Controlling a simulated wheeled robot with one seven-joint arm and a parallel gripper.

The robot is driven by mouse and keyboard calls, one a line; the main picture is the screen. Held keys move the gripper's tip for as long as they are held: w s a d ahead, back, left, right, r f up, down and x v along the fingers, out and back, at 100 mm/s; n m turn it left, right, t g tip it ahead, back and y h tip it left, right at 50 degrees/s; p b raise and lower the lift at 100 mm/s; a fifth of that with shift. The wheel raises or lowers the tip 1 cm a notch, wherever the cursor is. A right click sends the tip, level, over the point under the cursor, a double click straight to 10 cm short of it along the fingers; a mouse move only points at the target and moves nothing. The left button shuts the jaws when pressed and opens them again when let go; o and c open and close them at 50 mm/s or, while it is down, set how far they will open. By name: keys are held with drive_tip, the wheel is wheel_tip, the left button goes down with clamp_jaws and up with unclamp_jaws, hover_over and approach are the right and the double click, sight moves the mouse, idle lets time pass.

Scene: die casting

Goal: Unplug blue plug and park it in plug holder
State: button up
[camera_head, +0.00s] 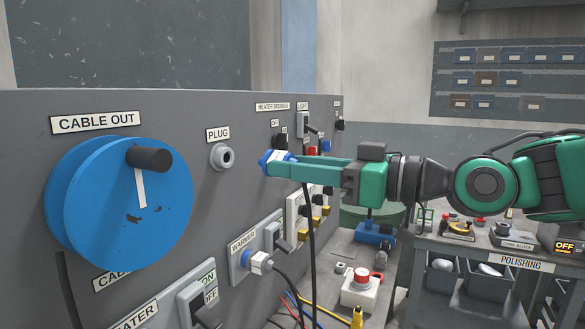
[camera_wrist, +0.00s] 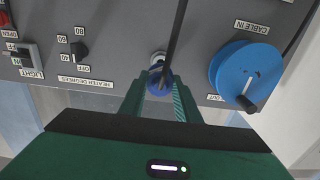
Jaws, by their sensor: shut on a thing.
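My gripper (camera_head: 277,164) has its green fingers shut on the blue plug (camera_head: 266,161), which has a white band. The plug is held in front of the grey panel, to the right of a round grey fitting (camera_head: 222,157) under the label PLUG. In the head view a gap shows between plug and fitting, and the fitting's dark opening looks empty. The wrist view shows the blue plug (camera_wrist: 159,86) between the fingertips, with the pale fitting (camera_wrist: 157,60) just beyond it. A dark cable (camera_wrist: 176,40) crosses beside the plug. No separately labelled plug holder is distinguishable.
A large blue cable wheel (camera_head: 95,215) with a dark handle stands out left of the fitting. Another plug (camera_head: 259,261) with a black cable sits at the WARMER outlet below. Switches line the panel to the right. A polishing bench (camera_head: 500,255) stands at right.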

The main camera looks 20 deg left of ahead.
drive_tip(key=shift+w+a, duration=0.15)
drive_tip(key=shift+a, duration=1.25)
drive_tip(key=shift+w+a, duration=0.1)
drive_tip(key=shift+a, duration=1.25)
drive_tip(key=shift+a+r, duration=0.1)
drive_tip(key=shift+a, duration=1.4)
drive_tip(key=o, duration=1.2)
drive_tip(key=shift+d, duration=0.1)
approach(259, 162)
drive_tip(key=shift+w+a, duration=0.45)
drive_tip(key=shift+a, duration=0.2)
